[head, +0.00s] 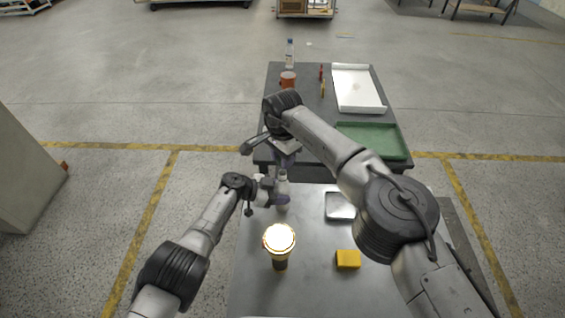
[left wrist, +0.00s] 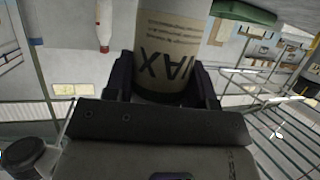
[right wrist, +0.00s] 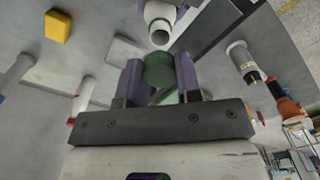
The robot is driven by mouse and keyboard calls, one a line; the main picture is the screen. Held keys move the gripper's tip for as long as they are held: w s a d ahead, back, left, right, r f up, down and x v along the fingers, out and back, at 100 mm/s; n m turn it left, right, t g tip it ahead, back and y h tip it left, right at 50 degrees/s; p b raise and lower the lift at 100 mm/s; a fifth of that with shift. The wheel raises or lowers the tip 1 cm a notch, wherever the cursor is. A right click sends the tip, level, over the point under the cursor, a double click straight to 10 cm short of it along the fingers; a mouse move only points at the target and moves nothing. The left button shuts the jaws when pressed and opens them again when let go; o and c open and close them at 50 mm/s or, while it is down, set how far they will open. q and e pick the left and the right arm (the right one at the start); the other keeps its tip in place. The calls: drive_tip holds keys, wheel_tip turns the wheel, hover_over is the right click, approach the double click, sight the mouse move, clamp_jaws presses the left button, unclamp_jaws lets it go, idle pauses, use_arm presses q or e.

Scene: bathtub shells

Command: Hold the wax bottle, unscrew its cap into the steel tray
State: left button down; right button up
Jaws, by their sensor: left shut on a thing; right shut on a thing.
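The wax bottle (head: 282,188) stands upright above the front table, its pale body lettered in the left wrist view (left wrist: 170,62). My left gripper (head: 274,197) is shut around it. In the right wrist view its open white neck (right wrist: 160,36) shows uncapped. My right gripper (head: 285,158) is just above the bottle and shut on the green cap (right wrist: 160,70). The cap looks apart from the neck. The steel tray (head: 340,206) lies on the table to the right of the bottle; it looks empty. It also shows in the right wrist view (right wrist: 127,51).
On the front table are a bright-topped lamp-like object (head: 279,243) and a yellow block (head: 348,259). The back table holds a green tray (head: 398,152), a white tray (head: 358,90), an orange-red jar (head: 287,80) and a clear bottle (head: 290,54). My right arm crosses above the tables.

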use_arm(q)
drive_tip(key=shift+c, duration=1.9)
unclamp_jaws()
drive_tip(key=shift+a, duration=0.1)
